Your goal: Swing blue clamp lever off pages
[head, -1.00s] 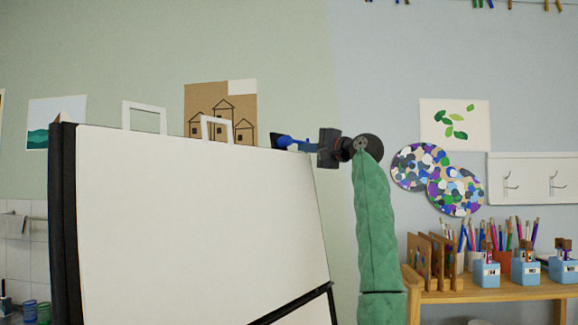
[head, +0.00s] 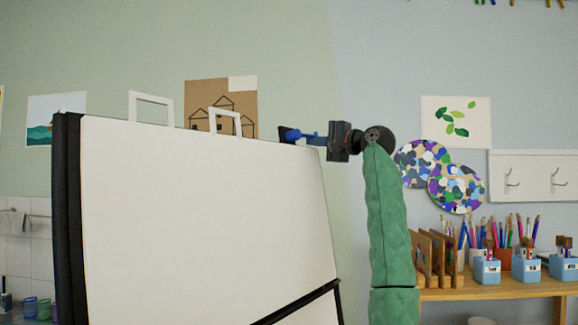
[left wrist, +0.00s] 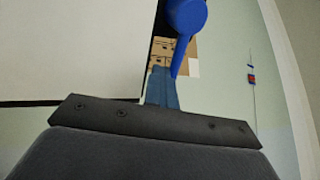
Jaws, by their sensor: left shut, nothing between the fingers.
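The blue clamp lever (head: 293,135) shows at the top right corner of the flip chart, by a dark clamp end. In the left wrist view the lever (left wrist: 187,15) has a round blue knob and a narrow arm pointing down. The pages (head: 200,210) are a large blank white sheet on the easel. My left gripper (head: 314,139) is shut and empty, just right of the lever. Its blue-grey fingers (left wrist: 162,88) reach close beside the lever arm in the wrist view; whether they touch it I cannot tell. My right gripper is out of view.
Two white hooks or handles (head: 227,110) stand above the board's top edge. A wooden shelf (head: 490,292) at right holds brush pots and blue boxes (head: 487,271).

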